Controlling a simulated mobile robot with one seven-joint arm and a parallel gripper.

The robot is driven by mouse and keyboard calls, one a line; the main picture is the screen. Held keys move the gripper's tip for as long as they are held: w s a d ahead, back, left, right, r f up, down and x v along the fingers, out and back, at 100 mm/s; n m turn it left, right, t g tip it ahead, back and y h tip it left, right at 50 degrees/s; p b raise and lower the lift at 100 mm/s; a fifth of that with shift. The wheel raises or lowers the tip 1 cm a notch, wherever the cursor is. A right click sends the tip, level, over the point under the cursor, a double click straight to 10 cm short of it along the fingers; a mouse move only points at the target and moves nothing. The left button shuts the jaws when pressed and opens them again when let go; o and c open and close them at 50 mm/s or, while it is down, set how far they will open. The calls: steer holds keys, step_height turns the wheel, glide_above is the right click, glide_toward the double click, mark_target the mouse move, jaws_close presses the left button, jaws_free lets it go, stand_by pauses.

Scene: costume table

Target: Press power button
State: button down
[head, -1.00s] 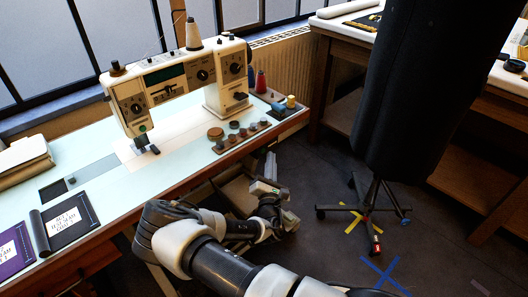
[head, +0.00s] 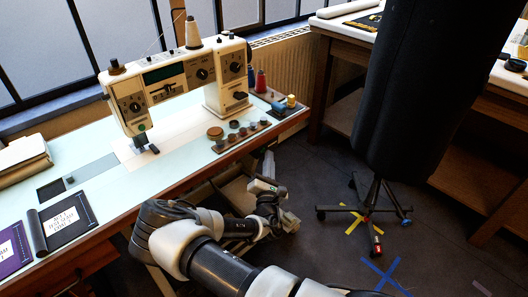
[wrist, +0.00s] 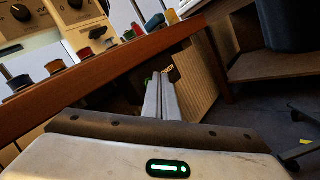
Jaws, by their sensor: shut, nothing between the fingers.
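The cream sewing machine (head: 180,82) stands upright on the pale table, with dark dials and a dark green display (head: 163,74) on its front. A small green round spot (head: 142,127) shows low on its left head; I cannot tell whether this is the power button. My gripper (head: 268,160) is low beside the table's front edge, right of and below the machine, apart from it. Part of the machine's dialled front (wrist: 68,12) shows at upper left.
The wooden table edge (wrist: 110,68) lies close to my gripper. A dark dress form (head: 415,80) on a wheeled stand is at right. Dark floor is open between.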

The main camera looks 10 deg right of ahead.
steer(key=shift+w+a+b, duration=0.3)
steer(key=shift+w+b, duration=0.1)
steer(key=shift+b, duration=0.05)
stand_by(0.3)
steer(key=shift+s+d, duration=0.55)
steer(key=shift+s, duration=0.2)
steer(key=shift+s+d, duration=0.1)
steer(key=shift+s+d+p, duration=0.15)
steer(key=shift+s+d, duration=0.7)
steer(key=shift+s, duration=0.35)
steer(key=shift+s+d+p, duration=0.15)
steer(key=shift+s+d, duration=0.7)
steer(key=shift+s, duration=0.3)
